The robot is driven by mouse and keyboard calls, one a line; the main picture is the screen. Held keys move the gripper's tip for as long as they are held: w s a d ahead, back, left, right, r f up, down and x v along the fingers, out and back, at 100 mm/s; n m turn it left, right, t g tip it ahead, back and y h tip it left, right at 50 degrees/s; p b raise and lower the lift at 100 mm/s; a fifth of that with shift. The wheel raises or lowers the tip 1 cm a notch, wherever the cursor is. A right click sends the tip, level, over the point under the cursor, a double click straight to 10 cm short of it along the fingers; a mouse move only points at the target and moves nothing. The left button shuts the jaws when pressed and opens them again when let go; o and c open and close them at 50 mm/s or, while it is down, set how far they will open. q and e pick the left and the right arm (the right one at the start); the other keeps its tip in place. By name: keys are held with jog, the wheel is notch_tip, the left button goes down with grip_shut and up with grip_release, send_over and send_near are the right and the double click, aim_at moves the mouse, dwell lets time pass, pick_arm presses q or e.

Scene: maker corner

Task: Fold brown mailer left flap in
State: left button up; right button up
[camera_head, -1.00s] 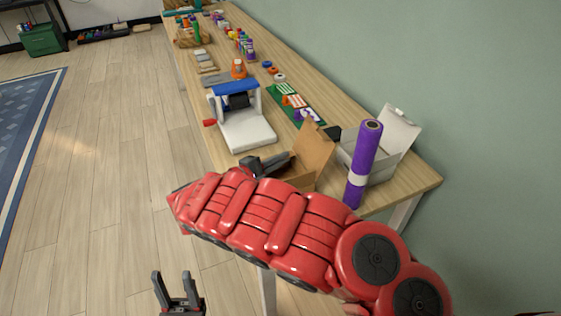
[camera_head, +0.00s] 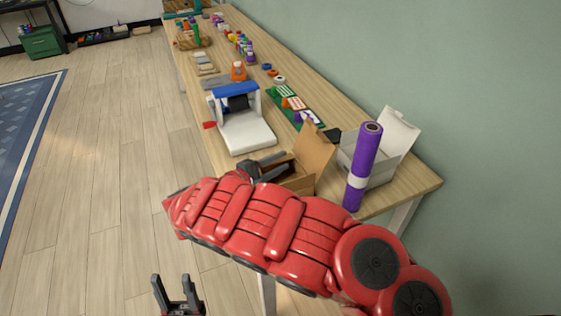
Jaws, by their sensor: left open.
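The brown mailer (camera_head: 316,152) stands open near the front end of the table, with a tall brown panel upright on its right side. Its lower left part is mostly hidden behind my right arm and gripper. My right gripper (camera_head: 284,164) is at the mailer's left side, close over its edge; I cannot tell whether it touches a flap or how far its fingers are apart. My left gripper (camera_head: 177,281) is open and empty, low in the picture over the floor, away from the table.
A purple roll (camera_head: 364,165) stands upright right of the mailer, in front of an open white box (camera_head: 385,165). A white device with a blue top (camera_head: 246,131) stands behind the mailer. Green cards (camera_head: 285,93) and small supplies lie farther back. My red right arm crosses the table's front.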

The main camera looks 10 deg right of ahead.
jog(key=v, duration=1.6)
jog(key=shift+s+a, duration=0.25)
